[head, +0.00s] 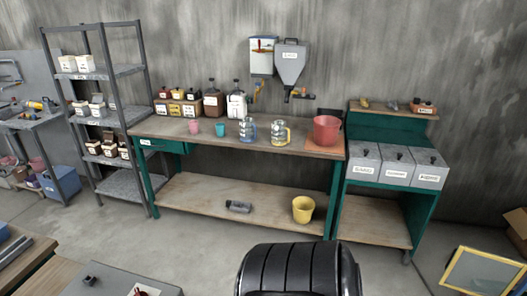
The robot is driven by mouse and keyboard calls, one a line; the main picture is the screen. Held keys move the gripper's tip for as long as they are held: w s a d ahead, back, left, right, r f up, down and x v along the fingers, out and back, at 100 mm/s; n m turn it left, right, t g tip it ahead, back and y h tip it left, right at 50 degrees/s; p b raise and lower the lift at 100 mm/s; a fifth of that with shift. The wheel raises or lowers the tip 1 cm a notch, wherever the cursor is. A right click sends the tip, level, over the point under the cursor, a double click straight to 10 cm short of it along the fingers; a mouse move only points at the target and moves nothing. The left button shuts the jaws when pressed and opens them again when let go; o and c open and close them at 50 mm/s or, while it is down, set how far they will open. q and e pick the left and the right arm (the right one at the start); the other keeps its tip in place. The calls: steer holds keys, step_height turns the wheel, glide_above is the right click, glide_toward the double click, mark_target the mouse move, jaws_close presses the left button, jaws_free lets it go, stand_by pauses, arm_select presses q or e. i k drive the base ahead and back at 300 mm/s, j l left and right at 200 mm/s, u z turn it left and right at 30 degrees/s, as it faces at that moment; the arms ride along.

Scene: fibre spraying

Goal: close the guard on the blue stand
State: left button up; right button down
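I cannot make out a blue stand with a guard in the head view. Blue parts show at the left: a blue bin (62,187) on the floor beside the grey tool bench (35,121), and a small blue piece (3,232) cut off by the left edge. Neither clearly shows a guard. Neither of my grippers is in the picture.
A long green-legged workbench (160,126) holds jugs, cups and a red bucket (326,130). A yellow bucket (303,209) is on its lower shelf. A black ribbed shape (300,270) fills the bottom middle. Grey floor (200,255) is open before the bench.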

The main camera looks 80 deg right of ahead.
mark_target(456, 255)
steer(key=z, duration=4.75)
steer(key=i+j, duration=0.2)
steer(key=i, duration=0.1)
